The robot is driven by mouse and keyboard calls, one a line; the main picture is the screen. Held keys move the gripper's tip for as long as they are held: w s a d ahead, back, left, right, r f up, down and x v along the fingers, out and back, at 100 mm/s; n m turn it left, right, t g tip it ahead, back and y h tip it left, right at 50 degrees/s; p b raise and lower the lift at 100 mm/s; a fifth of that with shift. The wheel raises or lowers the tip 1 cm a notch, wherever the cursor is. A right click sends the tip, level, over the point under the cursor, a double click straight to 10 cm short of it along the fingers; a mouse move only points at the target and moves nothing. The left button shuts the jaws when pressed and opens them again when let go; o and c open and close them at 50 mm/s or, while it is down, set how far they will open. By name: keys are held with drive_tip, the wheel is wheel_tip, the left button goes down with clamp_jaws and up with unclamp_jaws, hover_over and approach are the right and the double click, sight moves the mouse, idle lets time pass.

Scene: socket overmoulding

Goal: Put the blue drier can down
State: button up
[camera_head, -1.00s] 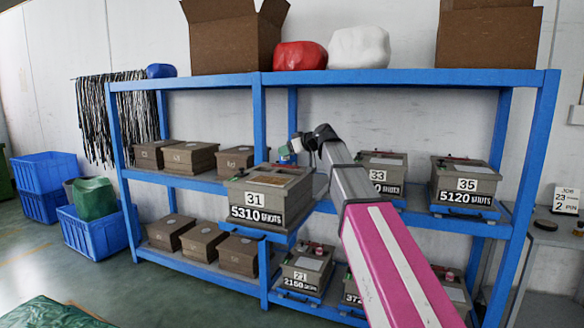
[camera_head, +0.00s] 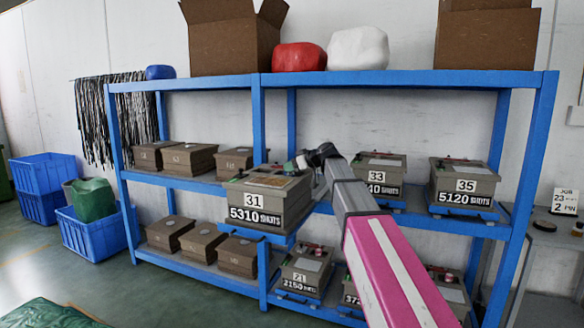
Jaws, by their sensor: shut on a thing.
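My gripper (camera_head: 300,162) is at the middle shelf, just behind and above the grey mould box marked 31 (camera_head: 266,195). It is small in view and partly hidden by that box and my own dark wrist. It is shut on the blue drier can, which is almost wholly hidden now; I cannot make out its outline. A small greenish patch shows at the gripper's left. I cannot tell whether the can touches the shelf.
The blue shelf rack (camera_head: 400,79) holds several mould boxes, among them 33 (camera_head: 379,176) and 35 (camera_head: 463,185) to the right. Box 31 juts out in front. Brown blocks (camera_head: 188,159) stand left. Blue crates (camera_head: 92,236) are on the floor.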

drive_tip(key=shift+f, duration=0.1)
drive_tip(key=o, duration=0.9)
drive_tip(key=v, duration=1.2)
drive_tip(key=s+d+f+m+g+h, duration=0.1)
drive_tip(key=s+d+f+m+h, duration=0.15)
drive_tip(key=f, duration=0.75)
drive_tip(key=s+d+f+m+g+h, duration=0.1)
drive_tip(key=s+f+m, duration=0.15)
drive_tip(key=f, duration=0.65)
drive_tip(key=s+d+f+m+g+h, duration=0.15)
drive_tip(key=s+f, duration=0.25)
drive_tip(key=f, duration=0.6)
drive_tip(key=s+d+f+m+g+h, duration=0.1)
drive_tip(key=s+d+f+h, duration=0.1)
drive_tip(key=s+f, duration=0.4)
drive_tip(key=s+d+f+m+g+h, duration=0.1)
drive_tip(key=s+d+f+m+h, duration=0.1)
drive_tip(key=s+d+f, duration=0.2)
drive_tip(key=s+d+f+m+g+h, duration=0.1)
drive_tip(key=s+d+f+m+h, duration=0.1)
drive_tip(key=s+f, duration=0.6)
drive_tip(key=shift+s+d+f+g, duration=0.1)
drive_tip(key=shift+d+f, duration=0.1)
drive_tip(key=shift+f, duration=0.4)
drive_tip(key=shift+s+d+f+g, duration=0.1)
drive_tip(key=shift+s+d+f, duration=0.1)
drive_tip(key=shift+f, duration=0.45)
drive_tip(key=shift+s+d+f+g, duration=0.1)
drive_tip(key=shift+d+f, duration=0.1)
drive_tip(key=shift+f, duration=0.4)
